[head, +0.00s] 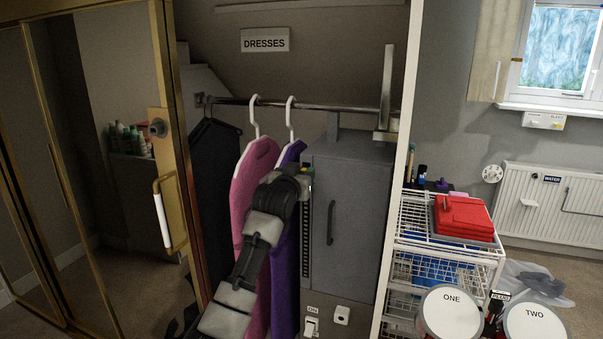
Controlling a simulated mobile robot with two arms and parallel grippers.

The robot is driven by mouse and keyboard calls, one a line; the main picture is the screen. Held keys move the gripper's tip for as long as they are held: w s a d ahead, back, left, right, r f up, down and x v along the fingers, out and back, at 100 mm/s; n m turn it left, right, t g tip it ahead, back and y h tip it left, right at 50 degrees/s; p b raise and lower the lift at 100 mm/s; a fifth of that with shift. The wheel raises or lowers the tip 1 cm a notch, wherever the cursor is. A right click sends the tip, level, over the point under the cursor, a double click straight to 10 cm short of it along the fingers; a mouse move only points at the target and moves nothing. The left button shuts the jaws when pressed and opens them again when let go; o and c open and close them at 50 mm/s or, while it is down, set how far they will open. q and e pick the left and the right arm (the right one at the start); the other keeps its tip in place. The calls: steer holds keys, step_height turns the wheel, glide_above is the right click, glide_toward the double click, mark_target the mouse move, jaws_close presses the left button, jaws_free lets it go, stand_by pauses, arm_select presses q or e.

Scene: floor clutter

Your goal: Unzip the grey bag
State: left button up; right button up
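The grey bag (347,245) is a tall, box-like thing in the open wardrobe, under the right part of the rail. It has a dark handle (330,222) on its front. A dark toothed zip (306,235) runs down its left front edge. My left gripper (304,178) is at the upper end of this zip, close to the bag's upper left edge. Its fingers are small and dark here, so I cannot tell whether they hold the zip's pull. My arm hides part of the clothes left of the bag. My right gripper is not in view.
Pink (251,185) and purple (285,235) garments hang on white hangers close beside my arm. A black hanger (214,175) is further left. A wire basket rack (440,255) with a red case (463,217) stands right of the wardrobe. Mirrored doors are on the left.

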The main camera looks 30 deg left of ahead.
mark_target(306, 259)
arm_select(q)
steer(key=shift+w, duration=0.15)
steer(key=shift+c, duration=0.3)
jaws_close()
step_height(306, 259, down, 25)
steer(key=b, duration=0.9)
steer(key=shift+f, duration=0.1)
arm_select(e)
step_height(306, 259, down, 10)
arm_select(q)
step_height(306, 259, down, 3)
steer(key=shift+f+b, duration=0.2)
steer(key=shift+b, duration=0.75)
steer(key=shift+f, duration=0.25)
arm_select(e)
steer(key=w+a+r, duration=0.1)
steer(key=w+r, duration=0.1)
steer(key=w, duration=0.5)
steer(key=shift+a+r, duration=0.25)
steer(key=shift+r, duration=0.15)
